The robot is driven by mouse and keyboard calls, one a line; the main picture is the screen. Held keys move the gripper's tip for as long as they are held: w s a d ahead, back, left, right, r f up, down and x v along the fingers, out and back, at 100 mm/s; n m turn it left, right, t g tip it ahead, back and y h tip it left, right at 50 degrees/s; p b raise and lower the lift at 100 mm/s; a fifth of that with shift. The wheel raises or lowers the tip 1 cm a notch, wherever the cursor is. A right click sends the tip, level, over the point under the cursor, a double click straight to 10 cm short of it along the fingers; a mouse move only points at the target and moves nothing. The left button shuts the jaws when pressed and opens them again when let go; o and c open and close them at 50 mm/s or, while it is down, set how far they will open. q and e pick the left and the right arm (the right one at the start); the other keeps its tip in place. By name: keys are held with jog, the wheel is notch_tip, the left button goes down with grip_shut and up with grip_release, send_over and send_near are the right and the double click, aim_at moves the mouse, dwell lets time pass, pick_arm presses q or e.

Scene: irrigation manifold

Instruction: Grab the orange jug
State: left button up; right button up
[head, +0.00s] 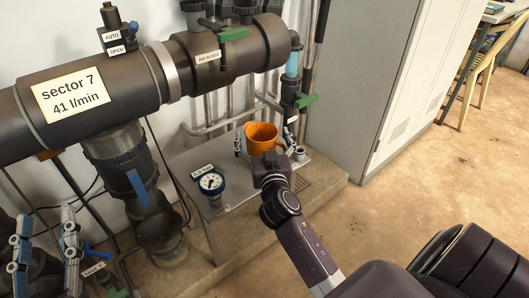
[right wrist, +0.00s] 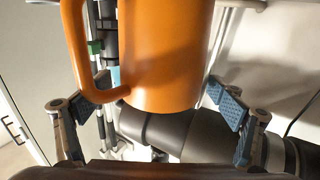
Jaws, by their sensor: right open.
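The orange jug (head: 262,131) stands on the grey metal shelf below the pipes. In the right wrist view the jug (right wrist: 165,55) fills the upper middle, with its handle on the left side. My right gripper (head: 265,147) is open at the jug, with one blue-padded finger on each side of it. In the right wrist view there are gaps between the fingers and the jug, and the handle lies on the left finger's side. My left gripper (head: 45,248) is at the lower left of the head view, its blue-padded fingers apart and empty, away from the jug.
A pressure gauge (head: 211,183) stands on the shelf left of the jug. A thick dark pipe (head: 110,90) with a "sector 7" label runs above. Green-handled valves (head: 305,100) are behind the jug. A grey cabinet (head: 385,75) stands to the right. Open floor (head: 400,190) lies at right.

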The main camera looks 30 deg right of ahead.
jog(key=shift+c, duration=0.7)
jog(key=c, duration=1.5)
